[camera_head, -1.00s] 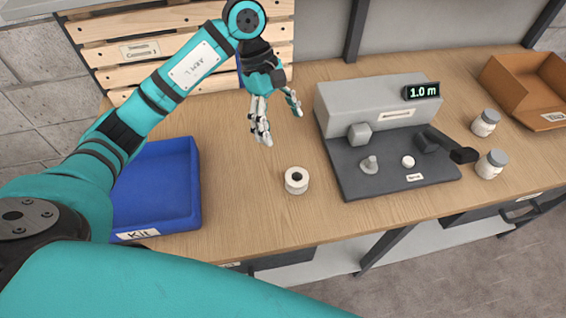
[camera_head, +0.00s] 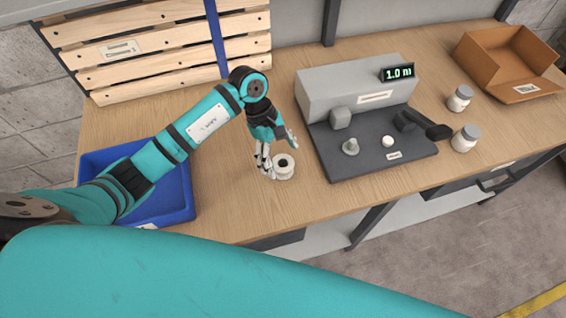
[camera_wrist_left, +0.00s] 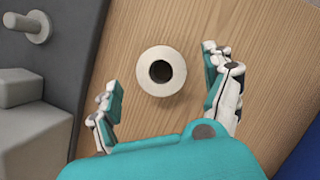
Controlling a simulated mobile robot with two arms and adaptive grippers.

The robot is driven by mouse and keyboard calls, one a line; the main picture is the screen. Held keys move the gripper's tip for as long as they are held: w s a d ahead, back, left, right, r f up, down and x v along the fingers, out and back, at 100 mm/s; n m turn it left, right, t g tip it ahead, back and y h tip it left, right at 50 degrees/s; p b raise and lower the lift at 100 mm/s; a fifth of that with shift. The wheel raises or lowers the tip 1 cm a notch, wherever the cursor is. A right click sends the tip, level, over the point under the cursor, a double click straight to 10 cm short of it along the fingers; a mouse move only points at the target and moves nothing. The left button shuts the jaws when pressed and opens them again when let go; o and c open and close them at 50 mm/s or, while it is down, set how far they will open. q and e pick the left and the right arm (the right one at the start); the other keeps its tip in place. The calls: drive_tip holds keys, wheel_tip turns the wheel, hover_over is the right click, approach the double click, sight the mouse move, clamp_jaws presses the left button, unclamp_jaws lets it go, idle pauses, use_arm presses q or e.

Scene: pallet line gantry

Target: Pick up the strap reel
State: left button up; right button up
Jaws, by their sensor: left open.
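The strap reel (camera_head: 284,169) is a small white ring with a dark centre hole, lying flat on the wooden table. My left gripper (camera_head: 278,158) is open, with its fingers low beside the reel on its left and far sides. In the left wrist view the reel (camera_wrist_left: 161,71) lies ahead of and between the two spread fingers of the left gripper (camera_wrist_left: 165,92). A gap shows between the reel and each finger there. My right gripper is not in view.
A grey machine (camera_head: 357,90) with a dark base and display reading 1.0 m stands right of the reel. A blue bin (camera_head: 183,213) sits at left, partly behind my arm. White jars (camera_head: 465,138) and a cardboard box (camera_head: 478,66) are farther right. Table in front of the reel is clear.

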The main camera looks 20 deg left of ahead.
sight(283, 164)
use_arm(q)
drive_tip(key=shift+p+x, duration=0.35)
drive_tip(key=shift+x, duration=0.85)
drive_tip(key=shift+f, duration=0.45)
drive_tip(key=shift+c, duration=1.1)
drive_tip(key=c, duration=1.1)
drive_tip(key=shift+o, duration=0.2)
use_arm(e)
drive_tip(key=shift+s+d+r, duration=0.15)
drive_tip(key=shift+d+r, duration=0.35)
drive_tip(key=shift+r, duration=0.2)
